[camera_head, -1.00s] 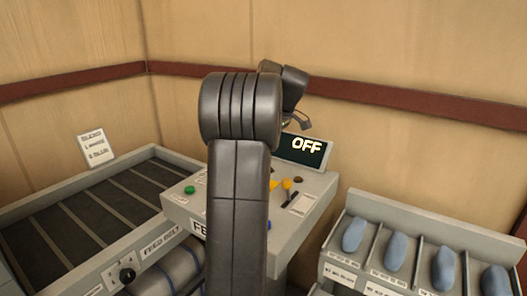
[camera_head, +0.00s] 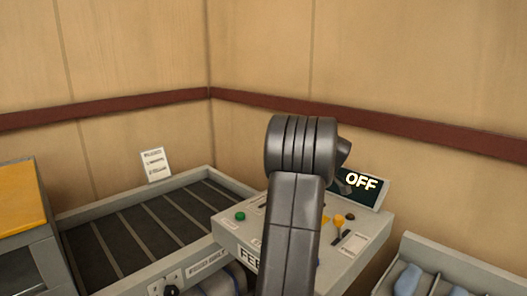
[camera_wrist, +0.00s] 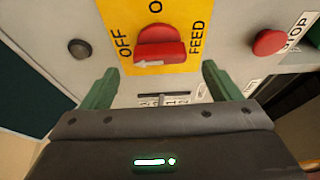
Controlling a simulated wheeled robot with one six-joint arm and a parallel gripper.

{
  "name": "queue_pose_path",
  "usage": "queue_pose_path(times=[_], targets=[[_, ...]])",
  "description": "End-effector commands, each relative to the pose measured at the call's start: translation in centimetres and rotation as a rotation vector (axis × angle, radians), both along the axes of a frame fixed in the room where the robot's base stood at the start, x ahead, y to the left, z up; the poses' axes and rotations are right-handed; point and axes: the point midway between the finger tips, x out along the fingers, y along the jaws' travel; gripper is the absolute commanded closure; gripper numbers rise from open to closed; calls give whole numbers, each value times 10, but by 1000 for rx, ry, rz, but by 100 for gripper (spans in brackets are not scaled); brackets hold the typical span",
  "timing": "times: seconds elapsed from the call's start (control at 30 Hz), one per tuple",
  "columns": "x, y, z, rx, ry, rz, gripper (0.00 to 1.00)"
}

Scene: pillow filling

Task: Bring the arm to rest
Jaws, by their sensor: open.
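My arm (camera_head: 300,150) stands up in front of the grey control panel (camera_head: 370,240) in the head view and hides part of it. My gripper is mostly hidden behind the arm there. In the wrist view, my gripper (camera_wrist: 158,80) has its two green fingers wide apart with nothing between them. It faces the panel, with a red rotary switch (camera_wrist: 160,45) on a yellow OFF/FEED plate just beyond the fingers. A red STOP button (camera_wrist: 269,42) lies to the right. The panel's display (camera_head: 361,184) reads OFF.
A slatted tray (camera_head: 150,235) is left of the panel, with a labelled card (camera_head: 155,164) at its back edge. A yellow-topped box (camera_head: 20,198) stands far left. A bin rack (camera_head: 445,258) with blue pieces (camera_head: 408,280) is at lower right. Wooden walls close the back.

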Motion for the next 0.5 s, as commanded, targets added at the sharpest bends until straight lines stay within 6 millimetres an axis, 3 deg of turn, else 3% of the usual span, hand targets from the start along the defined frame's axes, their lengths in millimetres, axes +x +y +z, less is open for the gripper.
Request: queue_pose_path(times=[0.2, 0.5], targets=[[8, 8, -27, 1, 1, 0, 16], [9, 10, -32, 0, -2, -18, 16]])
